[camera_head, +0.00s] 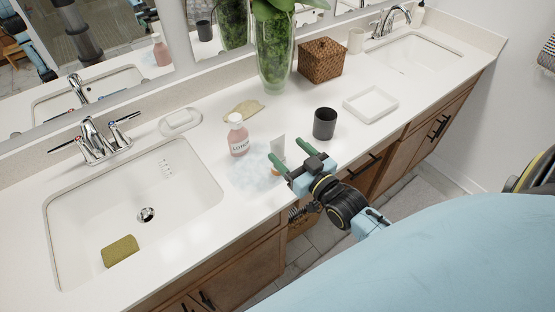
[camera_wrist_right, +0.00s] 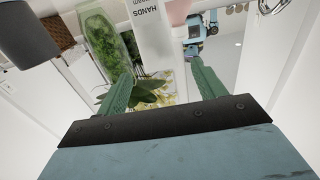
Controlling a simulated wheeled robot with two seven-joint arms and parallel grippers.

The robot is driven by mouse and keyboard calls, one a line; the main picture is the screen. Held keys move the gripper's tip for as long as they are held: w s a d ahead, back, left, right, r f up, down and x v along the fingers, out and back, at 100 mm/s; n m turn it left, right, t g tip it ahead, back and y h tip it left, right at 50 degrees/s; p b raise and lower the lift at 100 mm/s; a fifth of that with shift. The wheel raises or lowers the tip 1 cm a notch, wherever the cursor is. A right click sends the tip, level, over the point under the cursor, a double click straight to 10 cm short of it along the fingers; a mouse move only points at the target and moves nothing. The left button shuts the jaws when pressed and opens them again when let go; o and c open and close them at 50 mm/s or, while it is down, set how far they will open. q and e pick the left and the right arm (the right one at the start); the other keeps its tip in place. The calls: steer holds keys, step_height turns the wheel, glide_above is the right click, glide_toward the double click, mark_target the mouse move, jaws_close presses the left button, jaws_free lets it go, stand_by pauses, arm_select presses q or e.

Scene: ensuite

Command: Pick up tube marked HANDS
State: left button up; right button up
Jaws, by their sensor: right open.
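The tube marked HANDS (camera_head: 277,147) is white and stands upright on the counter, with an orange part at its base. In the right wrist view the tube (camera_wrist_right: 152,35) shows its HANDS lettering and lies ahead, between the lines of my two fingers. My right gripper (camera_head: 292,153) is open with green fingers, at the counter's front edge close beside the tube. I cannot tell whether a finger touches it. In the wrist view the space between the fingertips (camera_wrist_right: 160,72) holds nothing gripped. My left gripper is not in view.
A pink lotion bottle (camera_head: 239,139) stands left of the tube, and a dark cup (camera_head: 325,123) right of it. A white tray (camera_head: 370,104), a wicker box (camera_head: 322,61) and a green vase (camera_head: 274,55) are farther back. A sink (camera_head: 135,210) lies to the left.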

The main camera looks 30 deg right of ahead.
mark_target(278, 142)
steer(key=w, duration=0.7)
steer(key=shift+w+a+f, duration=0.15)
steer(key=shift+a, duration=0.1)
steer(key=c, duration=1.5)
